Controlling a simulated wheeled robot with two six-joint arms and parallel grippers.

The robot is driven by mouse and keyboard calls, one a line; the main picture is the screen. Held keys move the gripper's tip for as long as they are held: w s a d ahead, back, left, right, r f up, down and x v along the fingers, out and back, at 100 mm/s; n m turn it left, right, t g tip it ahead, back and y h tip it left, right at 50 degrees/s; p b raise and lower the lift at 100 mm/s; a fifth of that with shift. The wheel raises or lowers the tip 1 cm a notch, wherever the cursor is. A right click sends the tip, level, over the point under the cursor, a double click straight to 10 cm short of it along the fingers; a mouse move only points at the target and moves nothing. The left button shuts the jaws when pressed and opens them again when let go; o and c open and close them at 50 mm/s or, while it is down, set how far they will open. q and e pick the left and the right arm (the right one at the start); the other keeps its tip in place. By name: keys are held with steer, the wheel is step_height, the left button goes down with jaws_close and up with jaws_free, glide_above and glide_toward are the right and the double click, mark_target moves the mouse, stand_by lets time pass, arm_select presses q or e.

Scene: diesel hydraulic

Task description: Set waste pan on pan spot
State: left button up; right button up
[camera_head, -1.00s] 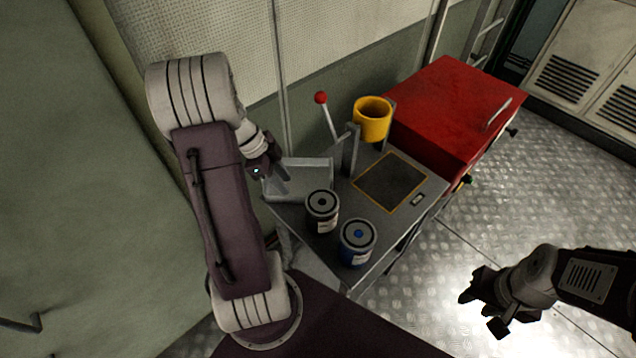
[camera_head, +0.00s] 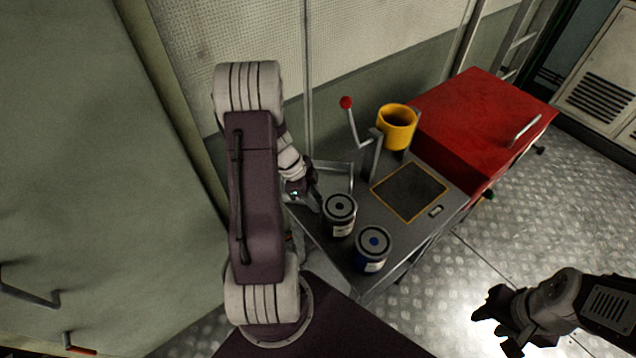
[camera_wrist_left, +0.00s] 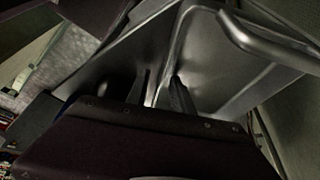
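The waste pan looks to be the grey metal tray (camera_head: 338,168) at the bench's left back corner, partly hidden behind my left gripper. In the left wrist view its bare metal (camera_wrist_left: 215,85) fills the middle, with a thick grey bar (camera_wrist_left: 268,42) at upper right. My left gripper (camera_head: 314,204) is at the tray's near left side. In the wrist view its two fingers (camera_wrist_left: 162,88) are apart, with a bright tray edge running between them; contact cannot be told. The pan spot (camera_head: 409,191) is an empty dark square with a yellow outline. My right gripper (camera_head: 488,322) is open and empty, over the floor.
A black can (camera_head: 340,214) and a blue can (camera_head: 373,248) stand on the bench (camera_head: 392,225) between tray and front edge. A yellow cup (camera_head: 397,126), a bracket and a red-knobbed lever (camera_head: 347,103) stand behind. A red cabinet (camera_head: 480,125) is at right.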

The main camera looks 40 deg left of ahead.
arm_select(q)
jaws_close()
steer(key=shift+r, duration=0.1)
stand_by(1.2)
